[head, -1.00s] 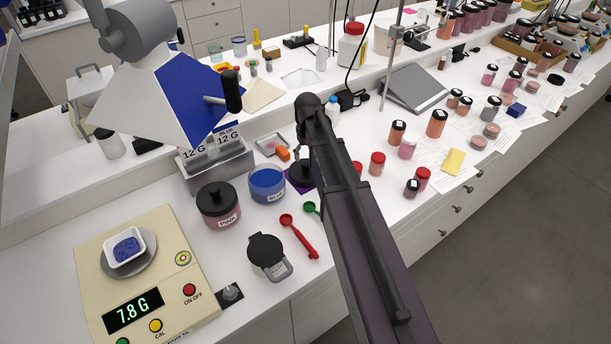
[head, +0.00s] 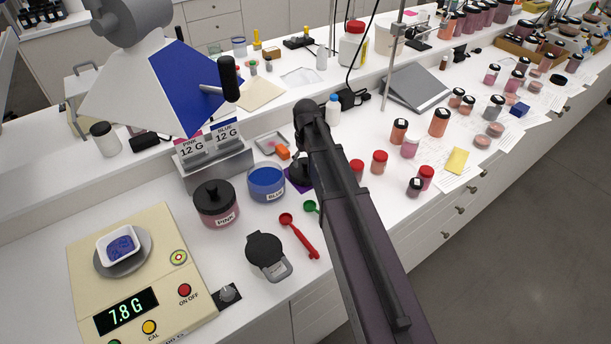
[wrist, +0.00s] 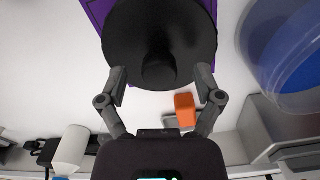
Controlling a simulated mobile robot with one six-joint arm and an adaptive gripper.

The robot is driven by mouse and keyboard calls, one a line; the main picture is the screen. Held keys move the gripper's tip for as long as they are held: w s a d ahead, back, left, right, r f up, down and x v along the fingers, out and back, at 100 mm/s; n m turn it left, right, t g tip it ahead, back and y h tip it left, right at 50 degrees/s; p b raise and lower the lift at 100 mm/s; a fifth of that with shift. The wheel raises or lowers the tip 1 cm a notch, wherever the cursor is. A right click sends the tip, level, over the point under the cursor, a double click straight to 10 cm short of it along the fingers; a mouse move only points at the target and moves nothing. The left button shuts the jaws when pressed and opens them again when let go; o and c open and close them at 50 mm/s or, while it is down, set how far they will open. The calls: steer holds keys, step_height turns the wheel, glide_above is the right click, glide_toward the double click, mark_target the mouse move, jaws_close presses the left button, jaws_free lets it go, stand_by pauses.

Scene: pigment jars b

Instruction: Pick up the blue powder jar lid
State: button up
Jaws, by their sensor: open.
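The blue powder jar's lid (wrist: 190,30) is a round black disc with a raised knob (wrist: 160,70). It lies on a purple square (wrist: 96,10), which also shows beside my arm in the head view (head: 296,185). My gripper (wrist: 161,84) is open and empty in the wrist view, with one fingertip on each side of the knob. I cannot tell how high it is above the lid. The blue jar (head: 267,182) stands uncovered just left of the lid, showing blue powder. It fills the right edge of the wrist view (wrist: 290,75). My arm partly hides the lid in the head view.
A pink jar (head: 217,207) with a black lid stands left of the blue jar. An orange block (wrist: 185,108) lies near the lid. Red (head: 300,235) and green (head: 311,207) scoops lie in front. A scale (head: 140,275) reading 7.8 G holds a dish of blue powder.

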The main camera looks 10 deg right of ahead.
steer(key=shift+f+b, duration=0.6)
steer(key=shift+f, duration=0.3)
jaws_close()
